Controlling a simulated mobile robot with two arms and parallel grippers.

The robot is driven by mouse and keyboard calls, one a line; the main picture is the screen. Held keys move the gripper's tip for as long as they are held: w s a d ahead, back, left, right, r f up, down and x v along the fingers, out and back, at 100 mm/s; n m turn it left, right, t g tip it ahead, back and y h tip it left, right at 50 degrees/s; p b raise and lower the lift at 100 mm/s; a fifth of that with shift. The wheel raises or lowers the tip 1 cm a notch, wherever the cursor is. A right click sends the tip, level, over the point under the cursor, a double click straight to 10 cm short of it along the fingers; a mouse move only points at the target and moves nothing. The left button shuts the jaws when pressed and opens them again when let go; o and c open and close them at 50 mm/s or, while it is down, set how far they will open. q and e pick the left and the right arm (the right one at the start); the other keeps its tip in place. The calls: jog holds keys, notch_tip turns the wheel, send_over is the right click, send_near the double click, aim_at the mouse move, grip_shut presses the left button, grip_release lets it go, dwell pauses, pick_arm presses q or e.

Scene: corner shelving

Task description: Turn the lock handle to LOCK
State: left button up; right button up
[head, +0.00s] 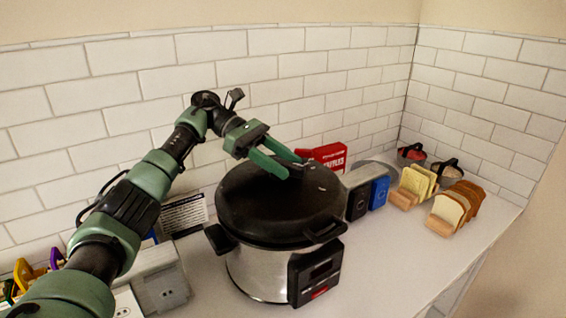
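A steel cooker (262,270) with a black lid (275,210) stands on the white counter. The lid is seated on the pot. My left gripper (294,168) reaches in from the left over the back of the lid. Its two green fingers are apart and point right and down, with their tips at or just above the lid's top. I cannot tell whether they touch it. No lock handle shows clearly; the fingers cover part of the lid's top. A black side handle (220,238) sticks out at the pot's left. My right gripper is not in view.
Behind the cooker stands a red box (330,155). Right of it are a toaster-like grey box (362,176), a blue item (379,192), bread slices in wooden holders (442,226) and lidded jars. A grey box (160,280) stands at left. The front right counter is clear.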

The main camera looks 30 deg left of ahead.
pick_arm(q)
notch_tip(320, 180, up, 11)
jog(key=b, duration=0.2)
notch_tip(320, 180, up, 9)
jog(key=p, duration=0.5)
send_over(284, 161)
dwell(0.3)
